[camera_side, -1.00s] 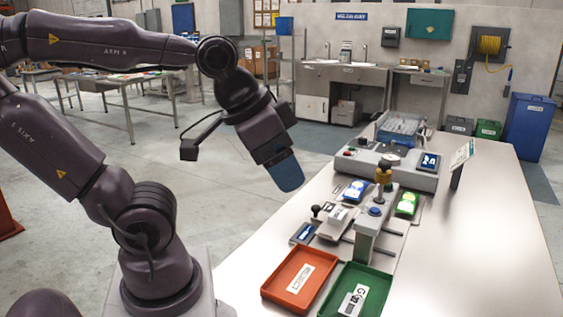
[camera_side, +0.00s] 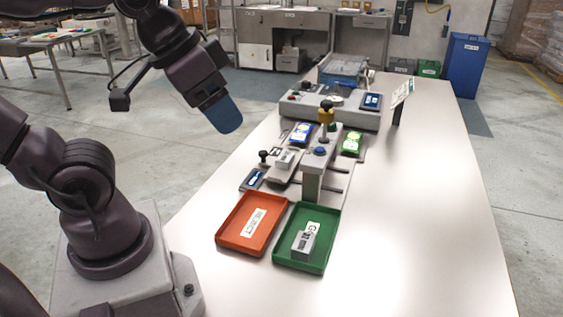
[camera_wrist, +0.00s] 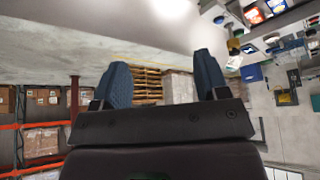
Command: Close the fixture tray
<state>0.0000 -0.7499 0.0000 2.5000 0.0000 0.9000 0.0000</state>
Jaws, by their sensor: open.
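The fixture is a grey assembly with two rails and an upright post (camera_side: 311,182) in the middle of the bench. Its grey sliding tray (camera_side: 279,175) sits left of the post, out along the rails, with a small light block (camera_side: 285,158) on it. A black knob (camera_side: 263,155) stands at the tray's left end. My gripper (camera_side: 220,115) hangs in the air to the upper left of the tray, apart from it. In the wrist view my gripper (camera_wrist: 163,82) shows two blue fingers spread apart with nothing between them. The fixture is not clearly made out there.
An orange reject tray (camera_side: 223,236) and a green tray (camera_side: 320,262) holding a grey block (camera_side: 303,243) lie in front. A grey weigher (camera_side: 337,111) stands behind, with a small sign (camera_side: 402,93) at its right. The bench's right side is clear.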

